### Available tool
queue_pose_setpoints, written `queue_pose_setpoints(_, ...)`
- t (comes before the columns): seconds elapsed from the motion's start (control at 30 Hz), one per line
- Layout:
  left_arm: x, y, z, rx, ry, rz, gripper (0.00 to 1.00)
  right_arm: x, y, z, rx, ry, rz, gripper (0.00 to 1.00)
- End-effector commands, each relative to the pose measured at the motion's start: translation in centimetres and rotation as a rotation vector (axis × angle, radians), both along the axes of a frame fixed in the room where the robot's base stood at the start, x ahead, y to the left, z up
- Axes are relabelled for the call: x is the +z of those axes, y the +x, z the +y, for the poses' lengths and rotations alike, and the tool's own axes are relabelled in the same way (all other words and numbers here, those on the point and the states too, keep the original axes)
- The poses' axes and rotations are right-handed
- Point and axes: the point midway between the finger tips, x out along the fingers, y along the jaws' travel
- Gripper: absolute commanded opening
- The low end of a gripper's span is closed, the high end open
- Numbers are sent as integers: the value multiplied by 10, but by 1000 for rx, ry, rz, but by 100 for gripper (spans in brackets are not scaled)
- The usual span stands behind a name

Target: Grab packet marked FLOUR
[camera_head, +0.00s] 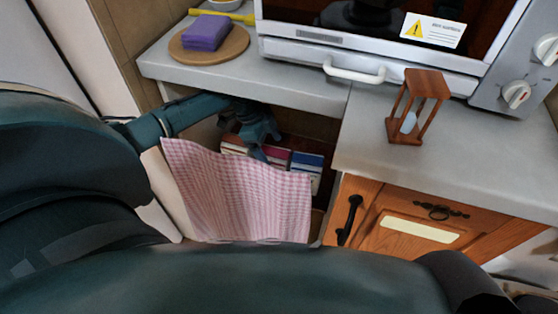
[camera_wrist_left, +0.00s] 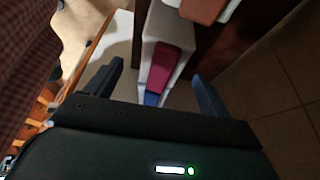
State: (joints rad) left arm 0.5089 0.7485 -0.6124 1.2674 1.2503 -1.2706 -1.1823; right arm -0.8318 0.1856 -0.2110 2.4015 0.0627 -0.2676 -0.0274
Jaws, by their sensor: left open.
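Several packets stand in the open space under the counter, behind a pink checked cloth. One has a reddish-brown top (camera_head: 235,145), one a crimson top (camera_head: 277,157) and one a blue top (camera_head: 308,162). No FLOUR marking is readable on any of them. My left gripper (camera_head: 258,143) is open, just above and in front of the packets. In the left wrist view, the crimson top (camera_wrist_left: 172,65) and blue top (camera_wrist_left: 152,98) show between its spread fingers (camera_wrist_left: 156,72). The brown top (camera_wrist_left: 205,10) lies beyond them. The cloth hides the packets' lower parts. My right gripper is not visible.
The checked cloth (camera_head: 240,195) hangs across the opening. The counter (camera_head: 300,92) edge is just above my left arm. On it are a purple sponge (camera_head: 206,32) on a round board, an oven (camera_head: 370,60) and a wooden hourglass (camera_head: 418,105). A wooden cabinet (camera_head: 400,220) borders the right.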

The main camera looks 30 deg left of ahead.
Motion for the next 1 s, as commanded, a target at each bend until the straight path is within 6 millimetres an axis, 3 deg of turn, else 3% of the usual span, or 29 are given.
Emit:
queue_pose_setpoints(0.33, -46, 8, -17, 0, -1, -1, 82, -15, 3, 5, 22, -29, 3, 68)
queue_pose_setpoints(0.67, -53, 9, -20, 1, 0, -2, 82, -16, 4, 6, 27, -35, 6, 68)
queue_pose_setpoints(1.0, -53, 9, -19, 1, 0, -2, 56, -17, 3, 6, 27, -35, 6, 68)
